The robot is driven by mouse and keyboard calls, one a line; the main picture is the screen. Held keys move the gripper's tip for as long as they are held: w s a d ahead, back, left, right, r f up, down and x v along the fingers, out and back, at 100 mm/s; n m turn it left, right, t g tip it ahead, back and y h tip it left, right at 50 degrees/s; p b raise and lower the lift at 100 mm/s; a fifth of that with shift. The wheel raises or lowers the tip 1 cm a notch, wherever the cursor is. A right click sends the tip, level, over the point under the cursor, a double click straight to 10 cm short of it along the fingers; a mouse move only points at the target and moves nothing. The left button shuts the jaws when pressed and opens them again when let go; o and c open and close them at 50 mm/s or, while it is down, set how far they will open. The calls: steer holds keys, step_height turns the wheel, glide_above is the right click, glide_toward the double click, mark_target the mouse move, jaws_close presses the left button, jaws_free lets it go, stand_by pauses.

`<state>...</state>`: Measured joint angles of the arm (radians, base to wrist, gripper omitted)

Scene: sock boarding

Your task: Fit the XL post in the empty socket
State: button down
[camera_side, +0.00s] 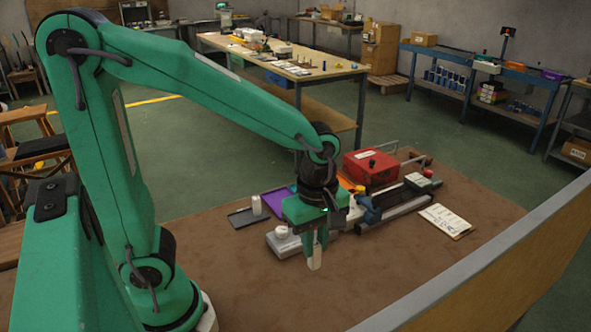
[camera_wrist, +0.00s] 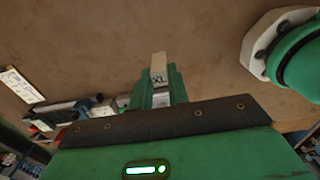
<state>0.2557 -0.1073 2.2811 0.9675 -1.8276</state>
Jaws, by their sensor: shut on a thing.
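The XL post (camera_wrist: 158,66) is a pale, flat-sided piece with "XL" on it, between the green fingers of my gripper (camera_wrist: 159,82) in the wrist view. In the side view the post (camera_side: 315,258) hangs below my gripper (camera_side: 315,240), pointing down over the bare brown bench top. It looks apart from everything else. I cannot make out an empty socket; my gripper covers part of the equipment behind it.
Behind my gripper stand a grey unit with a white knob (camera_side: 282,233), a dark tray (camera_side: 240,219) with a white cylinder, a purple tray (camera_side: 272,202), a red box (camera_side: 370,167) and a blue-and-grey fixture (camera_side: 368,212). A clipboard (camera_side: 445,220) lies right. The front bench is clear.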

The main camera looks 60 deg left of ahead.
steer(key=w+a+r, duration=0.1)
steer(key=w+a, duration=0.3)
steer(key=w, duration=0.7)
steer(key=w+a+r, duration=0.2)
steer(key=w+a, duration=0.3)
steer(key=w, duration=0.5)
steer(key=w+a+f, duration=0.2)
steer(key=w+a, duration=0.4)
steer(key=a, duration=0.3)
steer(key=w+a+f, duration=0.3)
steer(key=w+a, duration=0.2)
steer(key=a, duration=0.4)
steer(key=shift+f, duration=2.25)
steer(key=shift+f, duration=0.1)
steer(key=shift+f, duration=2.4)
steer(key=shift+f, duration=0.15)
